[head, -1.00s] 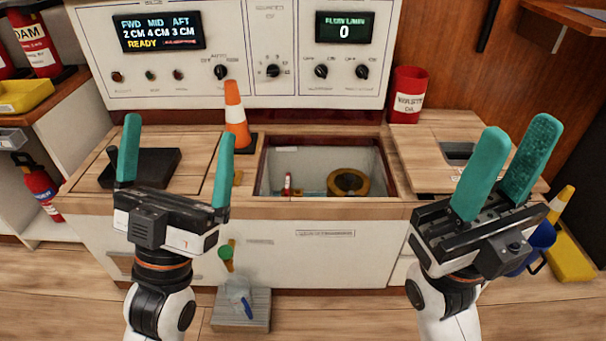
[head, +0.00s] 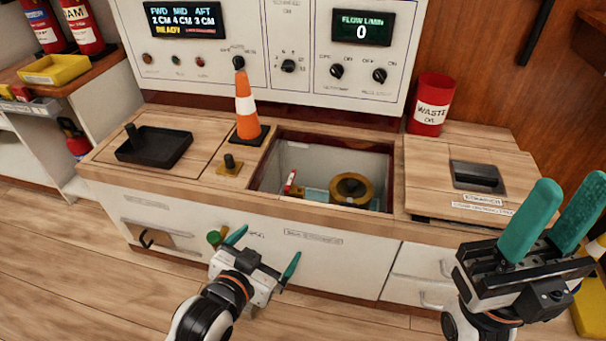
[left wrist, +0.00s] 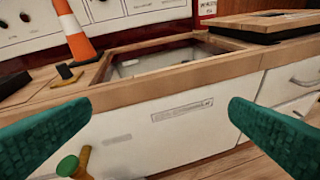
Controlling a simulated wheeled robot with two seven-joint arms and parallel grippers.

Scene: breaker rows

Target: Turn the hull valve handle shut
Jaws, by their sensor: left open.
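A lever with a round green knob (head: 214,237) and a yellow stem is on the white cabinet front below the counter. It also shows in the left wrist view (left wrist: 68,167), at the lower left with its yellow arm. I take it to be the hull valve handle; no readable label confirms this. My left gripper (head: 265,250) is open and empty in front of the cabinet, just right of the knob; one finger is close to it, and contact cannot be told. My right gripper (head: 573,190) is open and empty at the right, well away from the handle.
The counter above has an open hatch (head: 285,215) with a brass-coloured ring (head: 350,189) inside. An orange cone (head: 246,108), a black tray (head: 154,146) and a red waste can (head: 430,104) stand on top.

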